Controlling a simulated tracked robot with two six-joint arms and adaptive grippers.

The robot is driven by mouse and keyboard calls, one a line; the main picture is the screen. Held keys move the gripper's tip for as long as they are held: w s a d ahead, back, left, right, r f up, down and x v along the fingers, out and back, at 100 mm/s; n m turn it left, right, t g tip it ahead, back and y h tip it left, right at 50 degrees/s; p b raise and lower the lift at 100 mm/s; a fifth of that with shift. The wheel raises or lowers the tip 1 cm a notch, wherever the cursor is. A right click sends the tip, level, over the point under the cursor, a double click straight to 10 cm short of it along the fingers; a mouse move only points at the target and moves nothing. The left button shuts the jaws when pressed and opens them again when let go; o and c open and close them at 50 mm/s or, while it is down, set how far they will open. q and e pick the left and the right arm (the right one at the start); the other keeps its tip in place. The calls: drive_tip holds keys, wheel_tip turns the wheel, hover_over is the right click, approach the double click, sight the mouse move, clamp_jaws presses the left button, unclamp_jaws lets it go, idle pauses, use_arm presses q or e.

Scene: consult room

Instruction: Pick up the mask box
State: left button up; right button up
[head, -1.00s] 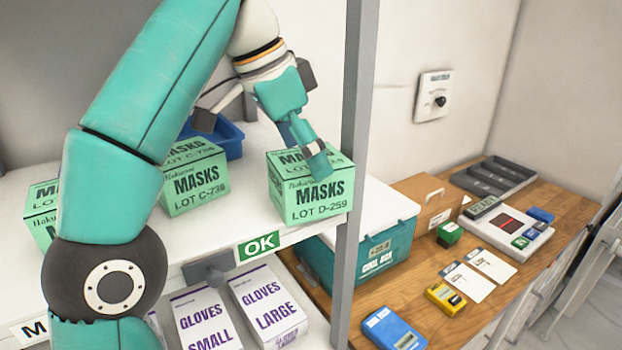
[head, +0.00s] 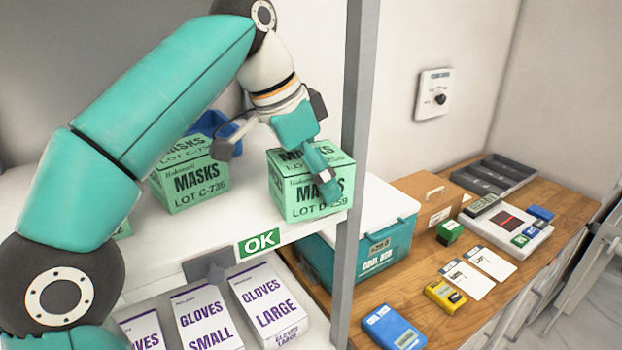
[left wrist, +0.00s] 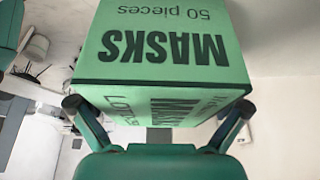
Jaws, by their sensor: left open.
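The mask box (head: 310,190), a green carton marked MASKS, LOT D-259, stands upright at the right end of the white shelf. My left gripper (head: 276,164) is open at this box. One finger overlaps the box's right part in the head view; the other shows to its left, beside the neighbouring carton. In the left wrist view the mask box (left wrist: 165,45) appears upside down, beyond the spread fingers of my left gripper (left wrist: 160,104), with a fingertip near each side. Whether a finger touches it I cannot tell. My right gripper is not in view.
Another mask box (head: 190,180), LOT C-736, stands to the left, with a blue tray (head: 215,128) behind. A grey post (head: 358,120) rises close to the right. Glove boxes (head: 268,305) sit below. A cool box (head: 370,250) stands on the wooden counter (head: 400,290).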

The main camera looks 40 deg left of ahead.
use_arm(q)
drive_tip(key=shift+f, duration=0.15)
idle(0.3)
drive_tip(key=shift+c, duration=0.3)
drive_tip(key=shift+f, duration=0.1)
drive_tip(key=c, duration=0.9)
